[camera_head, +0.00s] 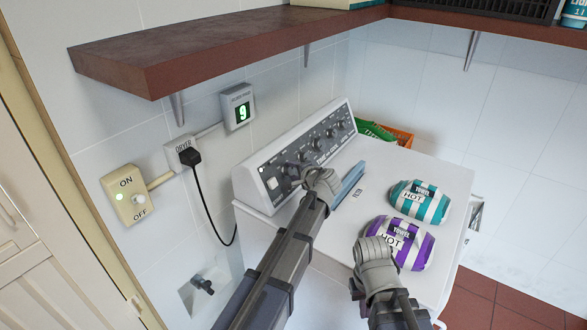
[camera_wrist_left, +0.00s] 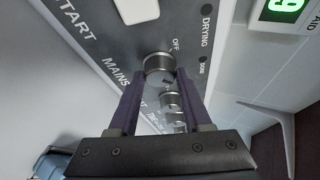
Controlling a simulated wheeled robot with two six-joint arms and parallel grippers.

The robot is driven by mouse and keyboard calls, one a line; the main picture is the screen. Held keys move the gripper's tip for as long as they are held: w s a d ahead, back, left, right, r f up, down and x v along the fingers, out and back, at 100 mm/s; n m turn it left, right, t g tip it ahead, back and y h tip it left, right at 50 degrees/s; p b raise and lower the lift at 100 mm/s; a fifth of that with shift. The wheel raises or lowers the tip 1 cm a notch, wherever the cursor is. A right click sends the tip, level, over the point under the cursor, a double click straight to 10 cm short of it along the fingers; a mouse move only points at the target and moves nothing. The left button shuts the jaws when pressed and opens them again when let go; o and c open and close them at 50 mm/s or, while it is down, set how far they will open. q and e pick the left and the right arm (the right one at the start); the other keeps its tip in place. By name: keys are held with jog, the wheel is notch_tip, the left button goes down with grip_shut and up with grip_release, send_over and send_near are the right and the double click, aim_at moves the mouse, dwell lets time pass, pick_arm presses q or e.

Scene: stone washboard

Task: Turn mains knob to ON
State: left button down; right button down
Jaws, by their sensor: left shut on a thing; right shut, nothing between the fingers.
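The mains knob (camera_wrist_left: 158,63) is a round silver-grey knob on the dark control panel, beside the MAINS label in the left wrist view. The word OFF is printed close to its rim; I cannot clearly tell where its pointer stands. My left gripper (camera_wrist_left: 156,78) is shut on this knob, one dark finger on each side. In the head view my left gripper (camera_head: 302,172) is at the panel's near end and hides the knob. My right gripper (camera_head: 374,247) is shut and empty, in front of the purple-striped towel.
The control panel (camera_head: 268,163) carries several more knobs along the white machine's top. A teal-striped towel (camera_head: 419,202) and a purple-striped towel (camera_head: 404,243) lie on it. A wall switch (camera_head: 132,196), dryer plug (camera_head: 189,156) and display reading 9 (camera_head: 241,111) are left. A brown shelf (camera_head: 200,48) overhangs.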

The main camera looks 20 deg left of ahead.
pick_arm(q)
jog(key=shift+m, duration=0.4)
jog(key=shift+c, duration=1.7)
grip_release()
jog(key=p+v, duration=0.4)
jog(key=v, duration=0.3)
jog(key=shift+s+d+r, duration=0.2)
jog(key=shift+s+r, duration=0.05)
jog(key=shift+r, duration=0.05)
